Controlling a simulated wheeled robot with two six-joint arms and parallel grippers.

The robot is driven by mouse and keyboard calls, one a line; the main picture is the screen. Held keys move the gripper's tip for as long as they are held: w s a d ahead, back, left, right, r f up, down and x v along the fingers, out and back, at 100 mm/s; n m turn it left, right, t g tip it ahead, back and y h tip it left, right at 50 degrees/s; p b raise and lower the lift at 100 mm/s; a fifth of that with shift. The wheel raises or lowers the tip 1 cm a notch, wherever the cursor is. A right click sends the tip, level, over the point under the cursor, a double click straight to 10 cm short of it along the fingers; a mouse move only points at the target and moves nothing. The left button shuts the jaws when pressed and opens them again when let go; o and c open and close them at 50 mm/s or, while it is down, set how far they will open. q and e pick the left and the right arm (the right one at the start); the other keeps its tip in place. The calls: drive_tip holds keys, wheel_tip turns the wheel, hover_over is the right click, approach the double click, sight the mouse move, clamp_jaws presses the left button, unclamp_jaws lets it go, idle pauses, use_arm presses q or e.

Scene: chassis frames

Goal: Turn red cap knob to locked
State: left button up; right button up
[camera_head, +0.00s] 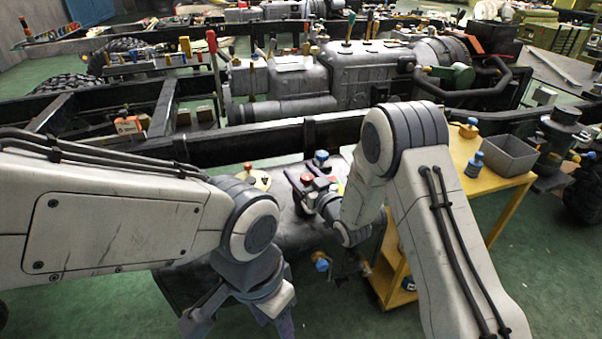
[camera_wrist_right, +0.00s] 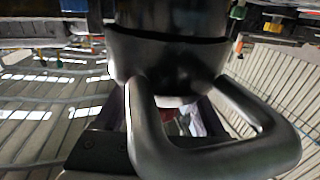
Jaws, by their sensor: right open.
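A small red cap knob (camera_head: 306,178) shows on top of the grey tank (camera_head: 272,222) in the head view. My right gripper (camera_head: 312,188) is at this knob, its dark fingers around or beside it; I cannot tell whether they touch it. It is open. In the right wrist view, a dark rounded body and a thick looped bar fill the middle, with only a small reddish patch low between them. My left gripper (camera_head: 238,322) hangs low at the bottom of the head view, fingers apart, tips near the frame edge, away from the knob.
A blue-capped fitting (camera_head: 321,158) stands just behind the red knob, and a yellowish disc fitting (camera_head: 254,180) lies to its left. A black chassis rail (camera_head: 250,143) runs behind the tank. A yellow cart (camera_head: 490,190) with a grey bin (camera_head: 497,156) stands at right.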

clamp_jaws()
